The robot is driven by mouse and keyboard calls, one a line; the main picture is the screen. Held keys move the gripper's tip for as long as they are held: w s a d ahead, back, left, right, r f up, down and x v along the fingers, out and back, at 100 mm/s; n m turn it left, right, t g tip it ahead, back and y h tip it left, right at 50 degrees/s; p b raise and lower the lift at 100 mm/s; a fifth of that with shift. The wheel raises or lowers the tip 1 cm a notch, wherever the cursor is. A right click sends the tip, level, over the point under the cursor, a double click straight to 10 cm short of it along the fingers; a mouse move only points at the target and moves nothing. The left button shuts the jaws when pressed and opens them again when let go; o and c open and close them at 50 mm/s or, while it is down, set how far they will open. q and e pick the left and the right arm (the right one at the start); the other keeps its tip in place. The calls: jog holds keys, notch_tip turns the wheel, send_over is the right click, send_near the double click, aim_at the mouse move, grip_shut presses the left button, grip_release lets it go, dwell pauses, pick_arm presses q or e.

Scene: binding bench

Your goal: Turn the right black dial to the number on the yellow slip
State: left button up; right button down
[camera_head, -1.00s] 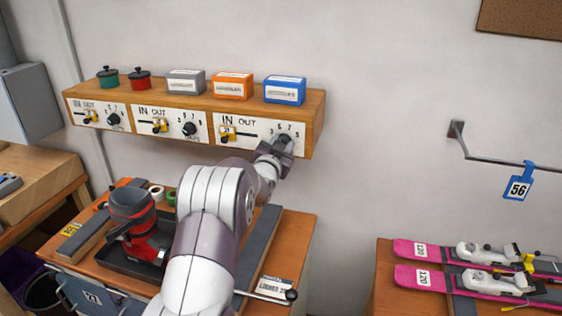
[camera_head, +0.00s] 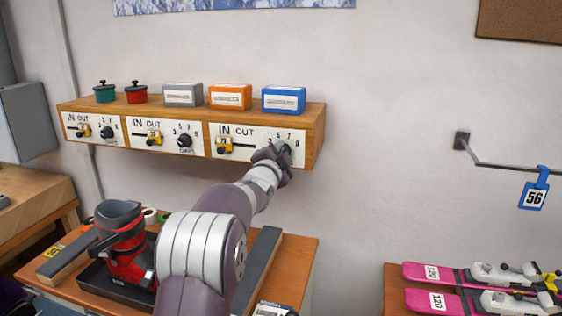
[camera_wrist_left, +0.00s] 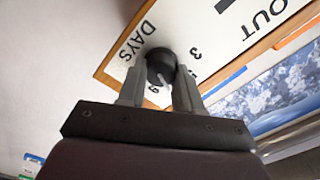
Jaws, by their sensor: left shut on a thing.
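The right black dial (camera_wrist_left: 160,66) is on the right-hand white panel (camera_head: 258,147) of the wooden shelf unit. My left gripper (camera_head: 279,152) is at this dial and mostly covers it in the head view. In the left wrist view the fingers (camera_wrist_left: 158,85) stand on either side of the dial, shut on it. My right gripper is out of view.
Two more panels with black dials (camera_head: 183,141) (camera_head: 106,132) lie to the left. Boxes, such as the blue one (camera_head: 284,99), stand on the shelf. A red and black boot (camera_head: 124,242) is on the bench below. Wall to the right is clear up to a rail (camera_head: 495,164).

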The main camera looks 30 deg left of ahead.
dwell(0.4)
pick_arm(q)
jog(key=o, duration=1)
jog(key=shift+a, duration=0.1)
jog(key=shift+o, duration=0.2)
jog(key=b+v, duration=0.3)
jog(key=v, duration=0.9)
jog(key=shift+s+b, duration=0.35)
jog(key=shift+f, duration=0.15)
